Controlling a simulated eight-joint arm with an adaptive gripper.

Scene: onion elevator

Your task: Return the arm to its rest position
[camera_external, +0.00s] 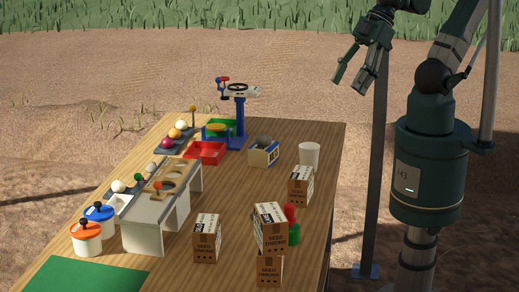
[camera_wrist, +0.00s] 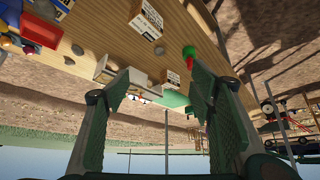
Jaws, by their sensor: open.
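My gripper (camera_external: 356,72) hangs at the upper right in the external view, raised and off the right edge of the table (camera_external: 322,190). Its fingers are apart with nothing between them. In the wrist view my gripper (camera_wrist: 160,95) shows two green fingers spread wide, with the table (camera_wrist: 100,30) upside down beyond them. My arm stands to the right of the table in the external view.
Seed onion boxes (camera_external: 206,238) stand on the table's near right part, one on another (camera_external: 270,228). Air around my gripper is clear.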

